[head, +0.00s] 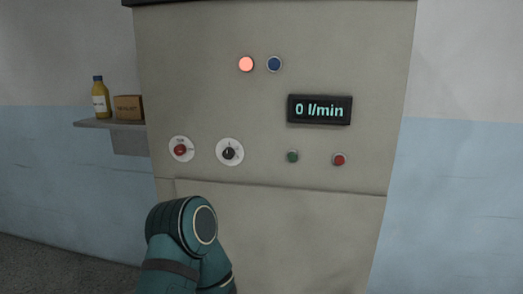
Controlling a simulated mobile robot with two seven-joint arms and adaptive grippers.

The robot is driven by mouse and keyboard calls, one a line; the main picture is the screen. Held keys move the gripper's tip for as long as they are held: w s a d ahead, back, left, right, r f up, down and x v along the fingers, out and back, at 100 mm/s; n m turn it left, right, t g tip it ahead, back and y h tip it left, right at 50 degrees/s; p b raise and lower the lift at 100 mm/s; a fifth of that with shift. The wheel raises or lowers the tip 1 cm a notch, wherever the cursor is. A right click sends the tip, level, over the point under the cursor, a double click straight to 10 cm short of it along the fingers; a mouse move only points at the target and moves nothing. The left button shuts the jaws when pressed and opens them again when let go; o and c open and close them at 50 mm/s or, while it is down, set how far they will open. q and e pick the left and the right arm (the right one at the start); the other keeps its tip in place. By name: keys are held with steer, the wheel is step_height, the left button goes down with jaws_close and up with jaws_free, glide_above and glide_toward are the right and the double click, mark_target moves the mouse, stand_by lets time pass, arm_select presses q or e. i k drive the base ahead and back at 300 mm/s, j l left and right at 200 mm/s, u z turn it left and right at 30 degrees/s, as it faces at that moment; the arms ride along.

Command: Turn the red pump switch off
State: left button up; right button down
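A red knob (180,149) sits on a round white dial plate at the left of the grey cabinet front (220,110). The tiny lettering on its plate is too small to read. A round red button (339,159) sits lower right, under the display. The frame does not show which of the two is the pump switch. A lamp (246,64) near the top glows light red. The dark display (320,109) reads "0 l/min". A teal arm of mine rises at the bottom, below the two dials. Neither gripper shows.
A black knob (229,152) on a white plate is right of the red knob. A green button (292,156) and an unlit blue lamp (274,64) are also on the front. A shelf (105,123) at left holds a yellow bottle (100,99) and brown box (129,107).

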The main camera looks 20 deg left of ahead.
mark_target(180, 149)
steer(key=u, duration=1.3)
